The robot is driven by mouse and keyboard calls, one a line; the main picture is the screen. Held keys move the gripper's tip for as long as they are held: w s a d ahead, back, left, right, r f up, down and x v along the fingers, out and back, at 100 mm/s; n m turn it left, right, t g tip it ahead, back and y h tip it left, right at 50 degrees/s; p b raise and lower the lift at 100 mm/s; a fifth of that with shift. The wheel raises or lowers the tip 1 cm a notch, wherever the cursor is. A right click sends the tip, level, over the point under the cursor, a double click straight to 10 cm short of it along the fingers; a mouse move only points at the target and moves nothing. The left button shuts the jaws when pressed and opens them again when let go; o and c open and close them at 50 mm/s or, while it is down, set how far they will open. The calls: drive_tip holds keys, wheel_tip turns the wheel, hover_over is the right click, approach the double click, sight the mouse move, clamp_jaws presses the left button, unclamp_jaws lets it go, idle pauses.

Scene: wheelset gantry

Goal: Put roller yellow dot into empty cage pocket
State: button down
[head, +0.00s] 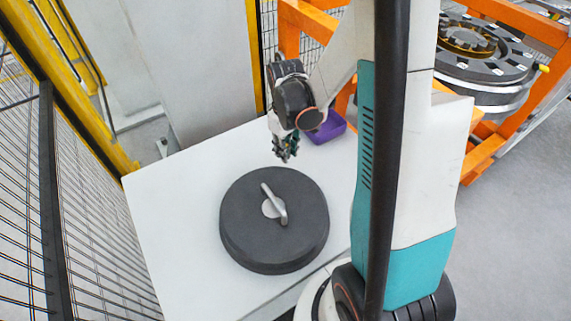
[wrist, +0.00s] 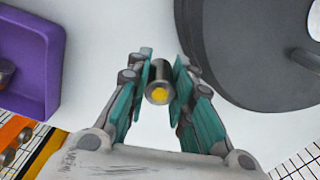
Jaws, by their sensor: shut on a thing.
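My gripper (head: 286,150) hangs over the white table, just beyond a dark round lid. In the wrist view my gripper (wrist: 165,85) is shut on a short metal roller (wrist: 160,72), whose near end face bears a yellow dot. The roller lies between the teal finger pads, clear of other things in that view; in the head view it is too small to make out. A large dark ring assembly (head: 480,65) with a yellowish inner part sits on the orange frame at the upper right; I cannot make out a cage pocket there.
The dark lid (head: 250,225) with a light handle (head: 272,203) covers much of the white table (head: 165,205). A purple bin (head: 330,129) stands at the table's far edge, with something dark in it (wrist: 5,72). Wire fencing (head: 80,215) borders the left; orange beams (head: 484,160) stand right.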

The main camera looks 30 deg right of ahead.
drive_tip(key=shift+f+b, duration=0.85)
drive_tip(key=shift+f, duration=1.65)
drive_tip(key=shift+f, duration=0.15)
drive_tip(key=c, duration=1.8)
unclamp_jaws()
drive_tip(key=shift+o, duration=0.5)
